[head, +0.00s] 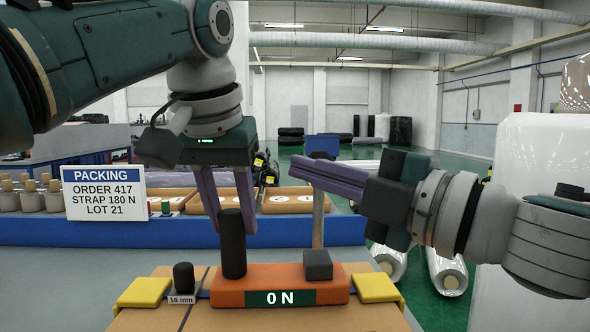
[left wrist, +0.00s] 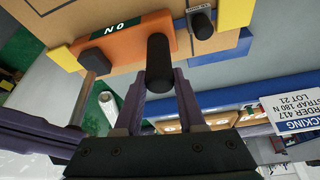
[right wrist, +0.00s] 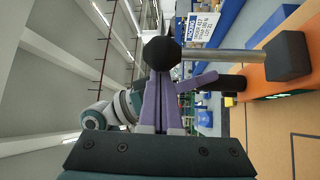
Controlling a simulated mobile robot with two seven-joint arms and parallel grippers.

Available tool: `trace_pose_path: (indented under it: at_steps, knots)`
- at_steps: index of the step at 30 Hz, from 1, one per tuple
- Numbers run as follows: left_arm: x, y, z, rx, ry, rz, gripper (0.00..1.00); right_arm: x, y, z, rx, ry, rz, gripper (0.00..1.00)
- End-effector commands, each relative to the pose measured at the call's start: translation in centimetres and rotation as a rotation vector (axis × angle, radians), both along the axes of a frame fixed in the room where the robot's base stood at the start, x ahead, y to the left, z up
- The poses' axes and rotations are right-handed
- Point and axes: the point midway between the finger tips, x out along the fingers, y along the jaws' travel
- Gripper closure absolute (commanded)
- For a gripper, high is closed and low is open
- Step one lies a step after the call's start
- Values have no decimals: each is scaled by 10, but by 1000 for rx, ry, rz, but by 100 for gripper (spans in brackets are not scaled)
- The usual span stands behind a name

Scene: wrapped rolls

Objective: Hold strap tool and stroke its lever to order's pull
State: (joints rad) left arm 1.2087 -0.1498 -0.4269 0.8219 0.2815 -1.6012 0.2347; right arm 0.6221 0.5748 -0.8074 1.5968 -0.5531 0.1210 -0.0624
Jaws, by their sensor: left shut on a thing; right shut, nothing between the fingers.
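The strap tool is an orange body (head: 280,284) on a cardboard box, its display (head: 281,298) reading 0 N. My left gripper (head: 228,222) is shut on its upright black handle (head: 233,250), which also shows between the fingers in the left wrist view (left wrist: 159,62). The grey lever (head: 318,223) stands upright from a dark block (head: 318,265). In the right wrist view the lever's black knob (right wrist: 161,53) is in front of my right gripper (right wrist: 160,80) and hides its fingertips. That gripper is shut and empty, its purple fingers at the lever's top; contact cannot be told.
A sign (head: 104,193) reads order 417, strap 180 N, lot 21. Yellow corner pieces (head: 144,292) flank the tool, with a black knob (head: 183,277) tagged 16 mm.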

Motion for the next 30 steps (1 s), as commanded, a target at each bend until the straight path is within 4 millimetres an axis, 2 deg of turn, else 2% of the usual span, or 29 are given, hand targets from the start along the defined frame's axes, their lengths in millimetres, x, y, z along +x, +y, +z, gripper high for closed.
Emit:
trace_pose_path:
  at_steps: [1, 20, 30]
  knots:
    - [-2, 2, -6, 5, 12, 5, 100, 0, -1, -1, 8, 2, 0, 100]
    - [-2, 2, -6, 5, 13, 4, 100, 0, -14, -1, 122, 3, 1, 100]
    - [-2, 2, -6, 5, 13, 4, 100, 1, -35, -5, 302, 8, -5, 100]
